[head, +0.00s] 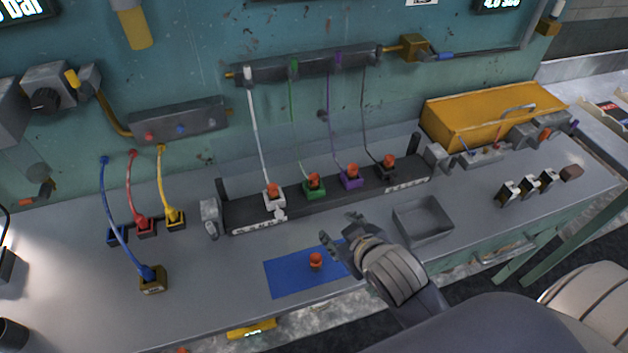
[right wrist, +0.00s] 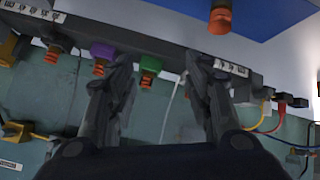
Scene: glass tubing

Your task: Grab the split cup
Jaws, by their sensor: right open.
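A small orange-red cup-like piece (head: 316,261) stands on the blue mat (head: 285,279) near the front of the bench. It looks like the split cup, but any split is too small to make out. It also shows at the top of the right wrist view (right wrist: 220,18). My right gripper (head: 342,232) is open and empty, above the bench just right of and behind the mat, apart from the piece. In the right wrist view its two fingers (right wrist: 160,65) are spread, and the piece lies outside them. My left gripper is not in view.
Behind is a dark rack (head: 240,222) with white, green, purple and dark connectors, orange-topped, with lines to the wall bar. An empty grey tray (head: 424,222) stands right of my gripper. Blue, red and yellow cables (head: 130,190) are at left. A yellow box (head: 490,115) sits back right.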

